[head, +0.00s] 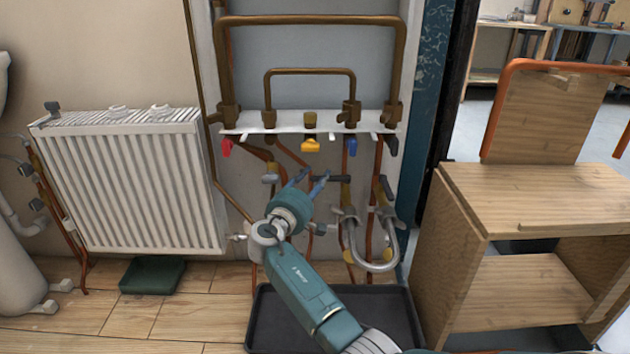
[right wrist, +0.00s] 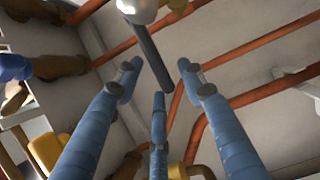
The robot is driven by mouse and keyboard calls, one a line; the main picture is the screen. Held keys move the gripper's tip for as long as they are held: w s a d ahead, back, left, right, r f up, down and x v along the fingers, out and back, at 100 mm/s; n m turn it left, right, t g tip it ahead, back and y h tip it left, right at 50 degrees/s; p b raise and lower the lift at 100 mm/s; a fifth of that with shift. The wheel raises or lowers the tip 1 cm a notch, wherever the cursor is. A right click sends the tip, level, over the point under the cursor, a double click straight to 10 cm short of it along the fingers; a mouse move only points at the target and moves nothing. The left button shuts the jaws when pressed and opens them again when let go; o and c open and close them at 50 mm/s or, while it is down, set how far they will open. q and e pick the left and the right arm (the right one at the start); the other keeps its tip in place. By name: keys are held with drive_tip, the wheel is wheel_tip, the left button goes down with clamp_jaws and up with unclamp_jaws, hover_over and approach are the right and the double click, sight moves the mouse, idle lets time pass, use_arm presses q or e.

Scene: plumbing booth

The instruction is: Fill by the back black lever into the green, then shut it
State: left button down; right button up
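Several black levers show in the head view: one at the right end of the white manifold plate (head: 391,145), one lying sideways below the plate (head: 333,178), and one slanting at the right pipe (head: 386,187). I cannot tell which is the back one. The green tray (head: 152,275) lies on the floor under the radiator and looks empty. My right gripper (head: 312,180) is open beside the sideways lever. In the right wrist view a dark lever (right wrist: 152,55) reaches between the spread fingers of my right gripper (right wrist: 158,85); contact is unclear. My left gripper is out of view.
A white radiator (head: 135,185) hangs at the left. Red (head: 227,147), yellow (head: 311,146) and blue (head: 351,146) handles sit along the manifold. A grey looped hose (head: 372,265) hangs at the right. A black tray (head: 265,320) lies below, and a wooden bench (head: 535,190) stands right.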

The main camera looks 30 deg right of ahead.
drive_tip(key=shift+a, duration=0.1)
drive_tip(key=v, duration=1.1)
drive_tip(key=shift+s+a, duration=0.3)
